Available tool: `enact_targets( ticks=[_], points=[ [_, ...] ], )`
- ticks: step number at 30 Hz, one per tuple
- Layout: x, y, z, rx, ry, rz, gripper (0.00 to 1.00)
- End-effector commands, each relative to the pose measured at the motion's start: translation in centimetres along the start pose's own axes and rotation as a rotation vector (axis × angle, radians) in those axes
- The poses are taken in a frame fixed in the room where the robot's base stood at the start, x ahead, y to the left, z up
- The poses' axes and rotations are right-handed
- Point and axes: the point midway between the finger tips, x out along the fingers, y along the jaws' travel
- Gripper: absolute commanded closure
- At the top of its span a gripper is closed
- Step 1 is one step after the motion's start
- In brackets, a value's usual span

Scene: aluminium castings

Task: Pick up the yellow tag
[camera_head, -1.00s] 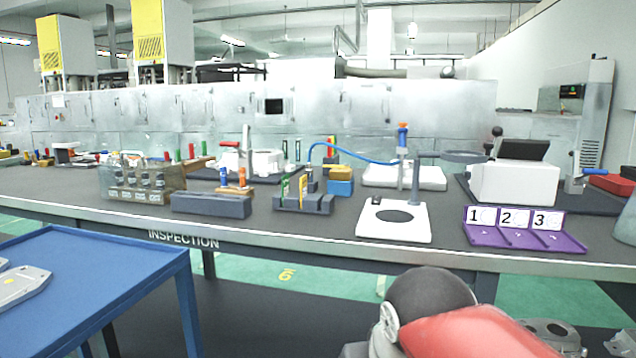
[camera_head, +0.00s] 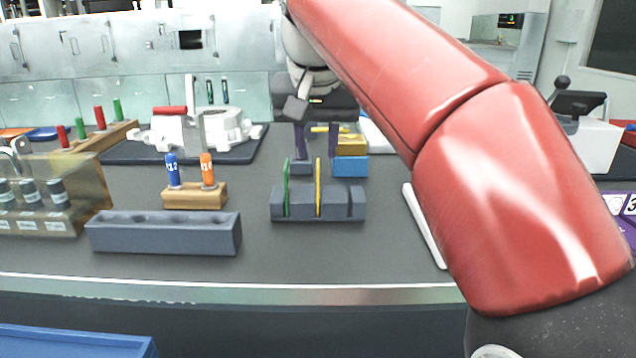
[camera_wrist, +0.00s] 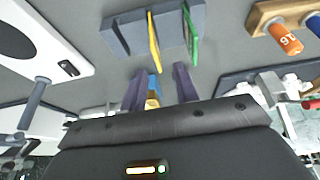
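The yellow tag (camera_head: 318,188) is a thin upright plate in a slot of a dark grey block (camera_head: 300,206). A green tag (camera_head: 286,187) stands in the slot to its left, and the right slot is empty. In the wrist view the yellow tag (camera_wrist: 153,42) and green tag (camera_wrist: 190,38) stand in the block near the top. My gripper (camera_head: 315,157) is open and empty, with its dark fingers apart. In the head view it hangs just above and apparently behind the tags. In the wrist view my gripper (camera_wrist: 160,68) points toward the block, apart from the yellow tag.
Yellow and blue blocks (camera_head: 350,166) stand just right of my fingers. A wooden holder (camera_head: 195,198) with blue and orange plugs and a long grey block (camera_head: 165,235) lie to the left. My red arm hides much of the right side.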

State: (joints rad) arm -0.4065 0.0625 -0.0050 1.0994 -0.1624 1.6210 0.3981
Motion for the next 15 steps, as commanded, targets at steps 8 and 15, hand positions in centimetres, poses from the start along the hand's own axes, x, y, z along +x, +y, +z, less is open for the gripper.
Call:
enact_targets(
  ticks=[8, 15],
  points=[
    [4.0, 0.2, 1.2, 0.000, -0.001, 0.000, 0.70],
    [5.7, 0.2, 1.0, 0.000, 0.000, -0.001, 0.70]
  ],
)
